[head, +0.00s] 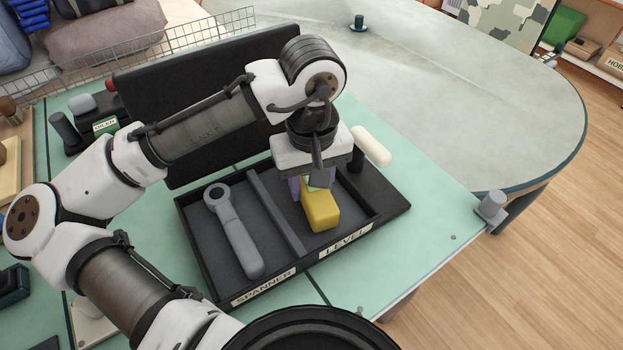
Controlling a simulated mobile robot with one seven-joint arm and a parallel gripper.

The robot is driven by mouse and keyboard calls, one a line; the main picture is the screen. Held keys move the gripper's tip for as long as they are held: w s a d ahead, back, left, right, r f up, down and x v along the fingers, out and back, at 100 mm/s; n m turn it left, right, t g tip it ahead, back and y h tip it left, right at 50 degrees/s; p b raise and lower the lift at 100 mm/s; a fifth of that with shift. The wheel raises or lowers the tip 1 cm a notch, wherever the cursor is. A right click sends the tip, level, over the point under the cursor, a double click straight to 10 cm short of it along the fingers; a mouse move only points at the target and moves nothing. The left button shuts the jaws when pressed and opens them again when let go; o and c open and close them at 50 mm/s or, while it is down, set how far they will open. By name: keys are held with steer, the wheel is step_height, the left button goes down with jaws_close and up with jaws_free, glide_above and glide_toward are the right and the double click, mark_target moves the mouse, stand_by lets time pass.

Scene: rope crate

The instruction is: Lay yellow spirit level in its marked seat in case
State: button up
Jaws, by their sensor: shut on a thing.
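The yellow spirit level (321,212) is at the right compartment of the black case (223,290), above the label reading LEVEL. My gripper (316,186) points down and is shut on the level's far part. The gripper and wrist hide that end of the level. I cannot tell whether the level touches the compartment floor. A grey spanner (238,235) lies in the left compartment, above the label reading SPANNER. A divider (277,214) runs between the two compartments.
A black upright panel (170,88) stands behind the case. A cream-coloured rounded object (371,146) lies right of my wrist. The pale table top (460,85) at the back right is mostly clear.

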steer(key=shift+f, duration=0.5)
steer(key=o, duration=1.3)
steer(key=shift+c, duration=0.2)
steer(key=shift+r, duration=0.1)
step_height(320, 180, up, 14)
steer(key=p, duration=0.1)
